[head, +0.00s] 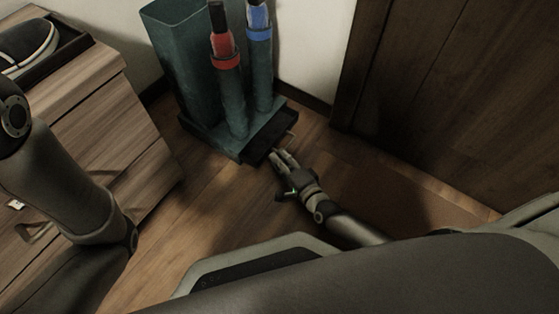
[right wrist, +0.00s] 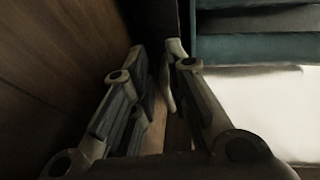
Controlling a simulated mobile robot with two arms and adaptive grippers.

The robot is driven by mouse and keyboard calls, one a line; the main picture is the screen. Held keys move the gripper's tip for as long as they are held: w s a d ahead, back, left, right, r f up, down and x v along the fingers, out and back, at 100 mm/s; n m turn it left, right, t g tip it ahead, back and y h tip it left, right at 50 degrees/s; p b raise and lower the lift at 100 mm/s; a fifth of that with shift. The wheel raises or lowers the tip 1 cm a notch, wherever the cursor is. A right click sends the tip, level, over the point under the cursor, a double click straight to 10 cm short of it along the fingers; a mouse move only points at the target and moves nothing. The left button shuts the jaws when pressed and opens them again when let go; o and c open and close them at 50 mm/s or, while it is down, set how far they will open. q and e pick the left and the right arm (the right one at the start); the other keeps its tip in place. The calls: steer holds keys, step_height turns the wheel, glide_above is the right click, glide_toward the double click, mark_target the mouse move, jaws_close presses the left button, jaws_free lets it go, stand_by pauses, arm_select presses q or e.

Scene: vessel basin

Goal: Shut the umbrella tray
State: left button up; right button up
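The teal umbrella stand (head: 182,62) is on the floor by the wall, holding a red-banded umbrella (head: 224,50) and a blue-banded umbrella (head: 258,30). Its dark tray (head: 270,134) sticks out from the base at the front right. A small pale handle (head: 292,136) is on the tray's outer side. My right gripper (head: 281,157) is low, just in front of the tray. In the right wrist view its fingers (right wrist: 161,68) are apart, with a narrow gap. A pale bar, perhaps the handle, shows by the right fingertip; contact is unclear. My left gripper is out of view.
A wooden drawer cabinet (head: 95,105) stands at the left, with a dark shoe (head: 28,42) in a tray on top. A dark wooden door or panel (head: 450,85) is at the right. Bare wooden floor (head: 215,205) lies between the cabinet and my right gripper.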

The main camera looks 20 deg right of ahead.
steer(key=shift+o, duration=0.9)
steer(key=shift+d, duration=0.1)
steer(key=v, duration=0.7)
steer(key=shift+s+r, duration=0.1)
steer(key=shift+s, duration=0.15)
